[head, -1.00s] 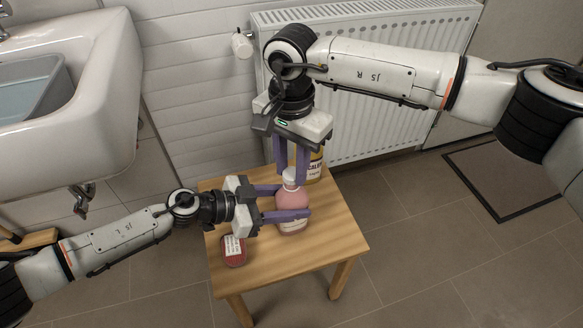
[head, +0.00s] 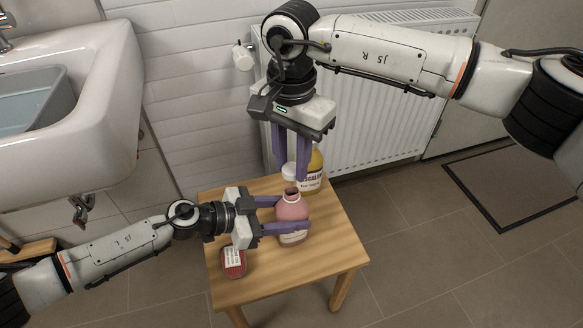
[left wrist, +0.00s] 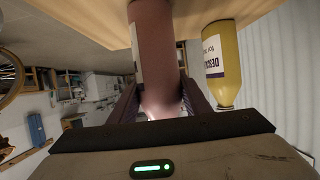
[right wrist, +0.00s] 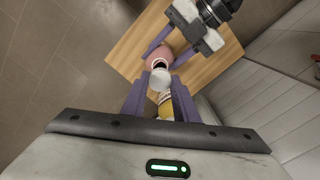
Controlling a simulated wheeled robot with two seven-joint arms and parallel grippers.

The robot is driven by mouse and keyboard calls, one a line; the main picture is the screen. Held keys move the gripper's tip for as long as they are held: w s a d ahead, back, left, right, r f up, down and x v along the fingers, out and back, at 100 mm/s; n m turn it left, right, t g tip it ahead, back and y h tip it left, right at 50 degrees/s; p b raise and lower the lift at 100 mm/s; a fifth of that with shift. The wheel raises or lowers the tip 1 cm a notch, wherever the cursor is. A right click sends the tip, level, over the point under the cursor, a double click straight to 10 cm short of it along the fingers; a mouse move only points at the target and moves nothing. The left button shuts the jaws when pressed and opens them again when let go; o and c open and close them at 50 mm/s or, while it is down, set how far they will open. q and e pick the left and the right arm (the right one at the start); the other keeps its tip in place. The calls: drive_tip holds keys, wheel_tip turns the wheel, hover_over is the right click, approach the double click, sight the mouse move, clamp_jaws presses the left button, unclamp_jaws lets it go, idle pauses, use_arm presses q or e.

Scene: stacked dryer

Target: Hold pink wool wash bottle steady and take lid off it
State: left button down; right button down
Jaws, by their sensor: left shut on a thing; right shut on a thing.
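The pink wool wash bottle (head: 292,211) stands upright on the small wooden table, its dark open neck showing. My left gripper (head: 289,214) is shut around its body from the left; the pink body also fills the middle of the left wrist view (left wrist: 155,55). The white lid (head: 290,172) is off the bottle, a little above and behind its neck. My right gripper (head: 291,176) points down from above and is shut on the lid. In the right wrist view the lid (right wrist: 160,78) sits between the fingers, apart from the pink bottle (right wrist: 157,55).
A yellow bottle (head: 313,176) stands behind the pink bottle, close to my right fingers. A red labelled container (head: 233,263) is at the table's front left. The wooden table (head: 322,238) is clear on its right. A radiator and a sink (head: 95,90) stand behind and left.

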use_arm(q)
drive_tip(key=c, duration=0.9)
unclamp_jaws()
drive_tip(key=shift+a, duration=0.1)
